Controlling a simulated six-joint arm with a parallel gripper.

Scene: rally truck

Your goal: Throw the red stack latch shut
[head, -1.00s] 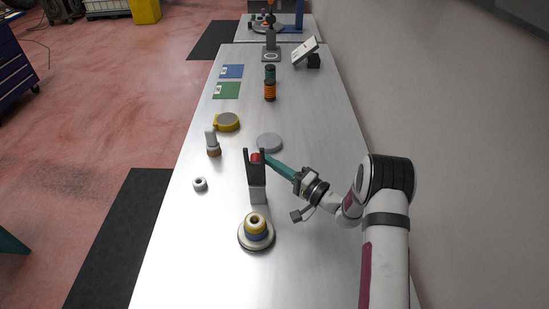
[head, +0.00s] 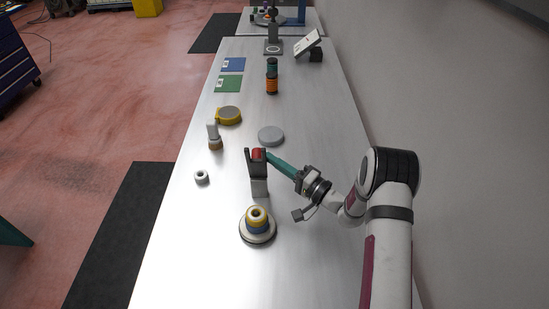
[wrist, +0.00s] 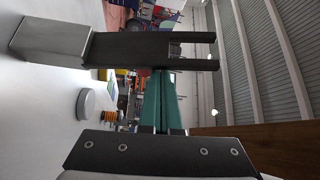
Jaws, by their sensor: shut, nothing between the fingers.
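The red stack latch (head: 258,154) sits at the top of a dark forked post on a grey block (head: 259,187) on the bench. In the wrist view the dark forked post (wrist: 135,49) lies sideways across the picture, with only a sliver of red showing behind the fingers. My gripper (head: 268,155) has long teal fingers that are shut and empty. Their tips are at the right side of the latch. In the wrist view the shut fingers (wrist: 162,80) reach up to the fork. I cannot tell whether they touch the latch.
A stack of yellow and blue rings (head: 257,220) stands on a round base in front of the post. A small ring (head: 202,177), a grey-and-brown brush-like piece (head: 214,136), a yellow-rimmed disc (head: 229,115) and a grey disc (head: 271,135) lie around. Bench at front left is clear.

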